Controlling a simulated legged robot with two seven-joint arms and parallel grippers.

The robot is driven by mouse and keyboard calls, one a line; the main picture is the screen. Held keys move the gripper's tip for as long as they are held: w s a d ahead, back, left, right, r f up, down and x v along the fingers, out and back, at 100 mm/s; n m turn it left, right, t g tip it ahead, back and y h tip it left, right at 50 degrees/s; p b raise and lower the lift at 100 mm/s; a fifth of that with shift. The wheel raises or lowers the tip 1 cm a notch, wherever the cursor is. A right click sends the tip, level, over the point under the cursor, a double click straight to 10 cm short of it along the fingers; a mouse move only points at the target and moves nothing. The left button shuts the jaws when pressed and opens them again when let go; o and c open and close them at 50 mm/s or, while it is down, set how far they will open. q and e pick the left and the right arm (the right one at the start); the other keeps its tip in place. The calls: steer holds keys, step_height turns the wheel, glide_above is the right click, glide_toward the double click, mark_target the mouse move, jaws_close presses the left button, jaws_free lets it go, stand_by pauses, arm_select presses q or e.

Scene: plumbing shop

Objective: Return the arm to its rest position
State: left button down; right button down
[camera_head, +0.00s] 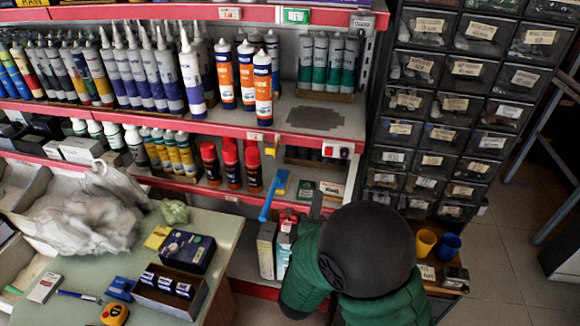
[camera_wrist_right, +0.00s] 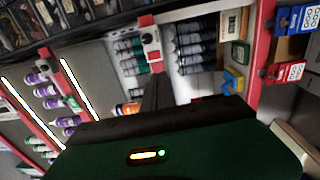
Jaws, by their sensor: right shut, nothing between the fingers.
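My right arm, green with a black round joint, rises from the bottom centre of the head view. It reaches toward the lower shelves. My right gripper (camera_head: 318,200) is a dark narrow shape just beyond the arm, mostly hidden by it. In the right wrist view the gripper (camera_wrist_right: 156,82) shows as dark fingers together, pointing at the shelves, with nothing between them. My left gripper is not in view.
Red-edged shelves (camera_head: 200,117) with tubes and bottles stand ahead. A drawer cabinet (camera_head: 420,132) stands to the right. A green-topped table (camera_head: 65,270) with boxes and a tape measure (camera_head: 114,314) is at left. Yellow and blue cups (camera_head: 447,247) stand right of my arm.

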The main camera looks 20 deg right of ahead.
steer(key=a+f+m+g+y+p, duration=0.1)
steer(key=a+f+m+g+y, duration=0.4)
steer(key=f+y, duration=0.35)
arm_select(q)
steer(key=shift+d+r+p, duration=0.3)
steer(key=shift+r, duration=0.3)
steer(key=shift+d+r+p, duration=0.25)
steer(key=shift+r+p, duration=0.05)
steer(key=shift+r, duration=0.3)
arm_select(e)
steer(key=s+f+m+g+y, duration=0.1)
steer(key=s+f+m+g, duration=0.1)
steer(key=s, duration=0.6)
steer(key=s+a+f+m+g+y, duration=0.1)
steer(key=s+m+g, duration=0.3)
steer(key=s, duration=0.5)
steer(key=shift+s+f+g, duration=0.3)
steer(key=shift+f+g, duration=0.3)
steer(key=shift+g, duration=0.4)
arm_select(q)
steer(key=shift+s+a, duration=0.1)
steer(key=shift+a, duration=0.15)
arm_select(e)
steer(key=shift+a+r, duration=0.1)
steer(key=shift+a, duration=0.2)
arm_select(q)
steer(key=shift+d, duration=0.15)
arm_select(e)
steer(key=shift+d, duration=0.15)
